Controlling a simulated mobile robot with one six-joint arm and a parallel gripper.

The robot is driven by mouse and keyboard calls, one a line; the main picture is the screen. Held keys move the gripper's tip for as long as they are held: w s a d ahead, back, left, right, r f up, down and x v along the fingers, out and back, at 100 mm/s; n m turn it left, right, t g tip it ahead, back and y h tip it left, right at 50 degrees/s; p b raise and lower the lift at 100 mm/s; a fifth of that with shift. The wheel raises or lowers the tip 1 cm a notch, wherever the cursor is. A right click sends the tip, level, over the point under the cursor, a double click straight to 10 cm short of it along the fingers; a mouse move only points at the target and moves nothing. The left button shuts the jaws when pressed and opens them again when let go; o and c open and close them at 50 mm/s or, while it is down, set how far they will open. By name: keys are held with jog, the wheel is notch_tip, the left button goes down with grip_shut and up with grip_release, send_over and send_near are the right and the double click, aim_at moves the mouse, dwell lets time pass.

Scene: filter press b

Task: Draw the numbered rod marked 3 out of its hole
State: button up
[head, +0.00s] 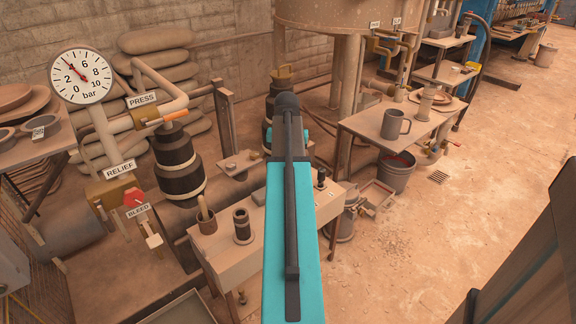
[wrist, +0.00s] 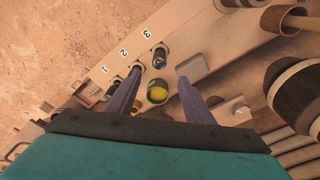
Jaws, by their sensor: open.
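In the wrist view, a short dark rod (wrist: 160,58) stands in the bench top beside the printed number 3 (wrist: 146,33). My gripper (wrist: 159,72) is open, its two purple-grey fingers apart with nothing clasped. The rod lies just beyond the fingertips, between their lines. A round olive-yellow piece (wrist: 157,92) shows between the fingers, nearer my palm. Another dark piece (wrist: 112,91) stands near number 1; the left finger covers most of the spot by number 2. In the head view, my teal arm hides the fingers and most of the numbered row.
A raised plate with a metal knob (wrist: 236,111) sits right of my fingers. Open floor lies to the right.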

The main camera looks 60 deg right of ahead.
jog(key=f, duration=0.4)
jog(key=d+f+b, duration=0.1)
jog(key=f, duration=0.4)
jog(key=f+b, duration=0.1)
jog(key=f, duration=0.3)
jog(key=shift+w+d+f, duration=0.15)
jog(key=shift+w+d, duration=0.05)
jog(key=shift+w, duration=0.1)
jog(key=shift+c, duration=0.5)
grip_shut()
